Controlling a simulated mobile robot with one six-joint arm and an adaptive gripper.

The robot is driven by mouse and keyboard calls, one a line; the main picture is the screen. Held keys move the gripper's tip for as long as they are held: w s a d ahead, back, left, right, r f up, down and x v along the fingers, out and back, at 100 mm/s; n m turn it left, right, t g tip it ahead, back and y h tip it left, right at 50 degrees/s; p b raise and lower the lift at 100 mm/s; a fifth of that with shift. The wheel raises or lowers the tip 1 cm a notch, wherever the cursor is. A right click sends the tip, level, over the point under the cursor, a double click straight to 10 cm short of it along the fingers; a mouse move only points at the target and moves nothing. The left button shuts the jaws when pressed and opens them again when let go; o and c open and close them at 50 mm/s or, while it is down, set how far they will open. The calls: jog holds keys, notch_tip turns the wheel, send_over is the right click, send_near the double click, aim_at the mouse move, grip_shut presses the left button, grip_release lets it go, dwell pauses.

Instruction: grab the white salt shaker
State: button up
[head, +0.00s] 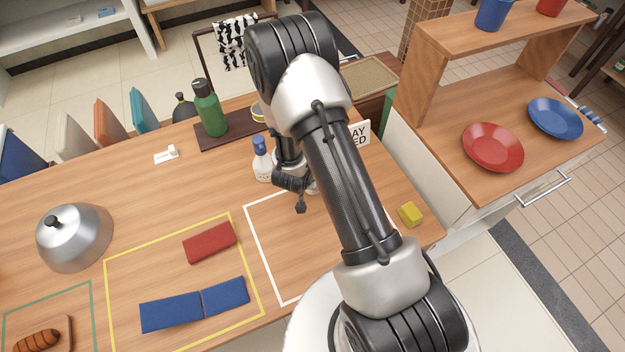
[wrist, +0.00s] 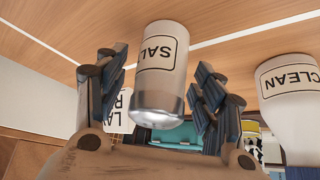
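The white salt shaker (wrist: 162,85), with a silver cap and a label on which "SAL" can be read, stands on the wooden counter. In the wrist view, which looks upside down, it is between the two fingers of my gripper (wrist: 160,62), with a visible gap on each side. My gripper is open around it. In the head view my gripper (head: 303,192) is low over the counter, and the arm and fingers hide nearly all of the shaker.
A white spray bottle with a blue top (head: 262,162) stands close left of my gripper; its "CLEAN" label shows in the wrist view (wrist: 290,85). A sign (head: 360,133) and a green bottle (head: 209,110) are behind. A yellow sponge (head: 410,214) lies right.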

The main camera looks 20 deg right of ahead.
jog(key=c, duration=1)
jog(key=shift+c, duration=0.2)
